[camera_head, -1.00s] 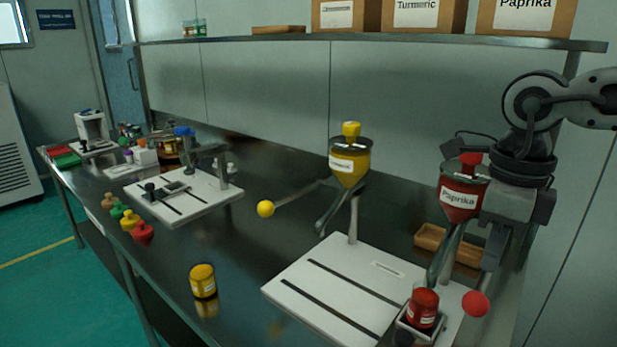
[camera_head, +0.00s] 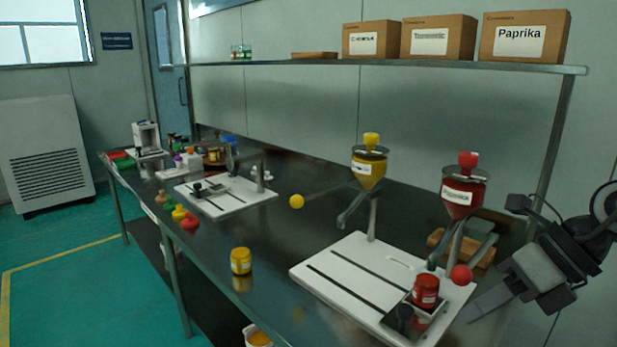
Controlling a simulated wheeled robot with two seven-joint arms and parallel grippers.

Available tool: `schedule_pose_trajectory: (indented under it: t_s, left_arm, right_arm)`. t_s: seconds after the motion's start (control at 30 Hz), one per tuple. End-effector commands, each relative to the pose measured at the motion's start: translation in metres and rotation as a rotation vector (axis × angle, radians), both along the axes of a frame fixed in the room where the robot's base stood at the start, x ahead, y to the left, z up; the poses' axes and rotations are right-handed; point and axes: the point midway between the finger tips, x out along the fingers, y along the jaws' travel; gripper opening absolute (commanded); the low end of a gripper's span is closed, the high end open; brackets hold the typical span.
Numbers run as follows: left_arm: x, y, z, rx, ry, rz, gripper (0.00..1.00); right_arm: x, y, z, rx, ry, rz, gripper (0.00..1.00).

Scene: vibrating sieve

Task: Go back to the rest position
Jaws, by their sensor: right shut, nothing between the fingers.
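My right gripper (camera_head: 487,300) is at the right, beside the white sieve base (camera_head: 335,282). It is shut and empty, with its fingers pointing left and down near the base's right edge. It is apart from the red Paprika hopper (camera_head: 462,198). A red jar (camera_head: 426,290) sits in a small holder at the front right of the base. The yellow hopper (camera_head: 367,170) stands on the base's back side. A yellow jar (camera_head: 241,261) stands on the steel table to the left. My left gripper is not in view.
A second white base (camera_head: 230,197) stands further left, with several coloured stoppers (camera_head: 180,212) before it. A wooden tray (camera_head: 480,254) lies behind the Paprika hopper. A shelf (camera_head: 400,67) with labelled boxes runs above. The table between the yellow jar and the second base is clear.

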Motion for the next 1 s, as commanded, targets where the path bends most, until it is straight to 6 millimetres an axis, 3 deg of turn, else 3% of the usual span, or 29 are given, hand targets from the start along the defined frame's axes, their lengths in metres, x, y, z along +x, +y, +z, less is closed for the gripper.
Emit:
schedule_pose_trajectory:
  t_s: [0.13,0.23,0.37,0.47,0.6,0.7,0.8,1.0]
  left_arm:
    - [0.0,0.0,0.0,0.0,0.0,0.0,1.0]
    - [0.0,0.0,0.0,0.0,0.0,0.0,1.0]
    - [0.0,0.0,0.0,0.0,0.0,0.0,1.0]
    - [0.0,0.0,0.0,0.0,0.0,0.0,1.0]
    - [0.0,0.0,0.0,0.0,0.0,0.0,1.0]
    - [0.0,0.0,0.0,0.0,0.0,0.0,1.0]
    - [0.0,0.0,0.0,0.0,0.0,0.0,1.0]
    - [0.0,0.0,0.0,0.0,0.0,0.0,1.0]
  right_arm:
    - [0.014,0.016,-0.002,0.334,-0.05,-0.204,0.0]
    - [0.029,0.016,0.001,0.623,-0.084,-0.439,0.0]
    - [0.046,-0.013,-0.008,1.008,-0.084,-0.868,0.0]
    - [0.044,-0.044,-0.039,1.237,-0.031,-1.247,0.0]
    - [0.013,-0.07,-0.111,1.423,0.139,-1.817,0.0]
    - [-0.022,-0.063,-0.161,1.438,0.305,-2.164,0.0]
    - [-0.052,-0.047,-0.194,1.395,0.451,-2.398,0.0]
    - [-0.098,-0.008,-0.228,1.264,0.7,-2.688,0.0]
